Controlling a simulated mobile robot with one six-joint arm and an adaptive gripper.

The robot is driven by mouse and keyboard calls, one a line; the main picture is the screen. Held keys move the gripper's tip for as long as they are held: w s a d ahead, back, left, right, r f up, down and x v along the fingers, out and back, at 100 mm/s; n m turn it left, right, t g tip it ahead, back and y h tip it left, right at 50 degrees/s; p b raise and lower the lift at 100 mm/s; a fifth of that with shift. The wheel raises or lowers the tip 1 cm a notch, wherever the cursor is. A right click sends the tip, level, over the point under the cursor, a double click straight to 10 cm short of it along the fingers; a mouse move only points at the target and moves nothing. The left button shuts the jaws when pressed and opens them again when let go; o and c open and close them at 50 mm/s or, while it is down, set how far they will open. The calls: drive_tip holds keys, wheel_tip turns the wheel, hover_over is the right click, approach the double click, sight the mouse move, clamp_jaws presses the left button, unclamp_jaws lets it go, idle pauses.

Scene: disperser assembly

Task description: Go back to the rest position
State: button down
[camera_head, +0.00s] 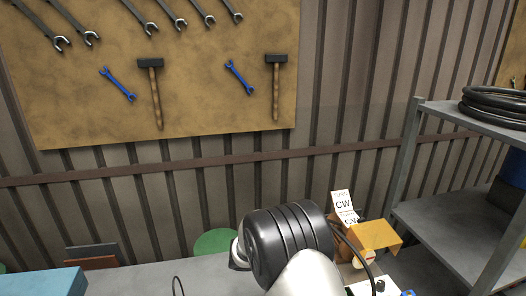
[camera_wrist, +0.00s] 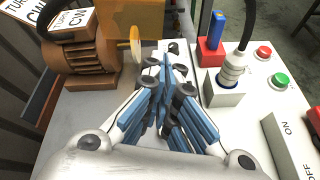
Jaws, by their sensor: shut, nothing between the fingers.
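My gripper (camera_wrist: 167,75) shows in the wrist view with its blue-padded fingers together and nothing between them. It is above a light grey surface, between an orange-brown motor (camera_wrist: 92,62) on the left and a white control panel (camera_wrist: 262,90) on the right. In the camera_head view my arm's black joint and pale link fill the lower middle, and my gripper is not visible there. The orange housing (camera_head: 374,236) with white "TURN CW" labels (camera_head: 343,206) stands just right of my arm.
The panel bears a red button (camera_wrist: 263,52), a green button (camera_wrist: 280,80) and a cable plug (camera_wrist: 232,70). A blue-and-red part (camera_wrist: 212,40) stands close to my fingers. A metal shelf (camera_head: 445,112) with coiled black hose (camera_head: 495,104) is at right. A tool board (camera_head: 200,80) hangs behind.

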drive_tip(key=s+d+r+m+g+y, duration=0.2)
drive_tip(key=s+r+m+y, duration=0.55)
drive_tip(key=s+r, duration=0.8)
drive_tip(key=s+a+r+m+t+y, duration=0.1)
drive_tip(key=s+a+m+t+y, duration=0.1)
drive_tip(key=s, duration=0.6)
drive_tip(key=s+a+r+m+t+y, duration=0.1)
drive_tip(key=s+a+m+t+y, duration=0.1)
drive_tip(key=s+a+m, duration=0.3)
drive_tip(key=shift+s+a+m+y, duration=0.3)
drive_tip(key=shift+s+m+y, duration=0.7)
drive_tip(key=shift+s, duration=1.25)
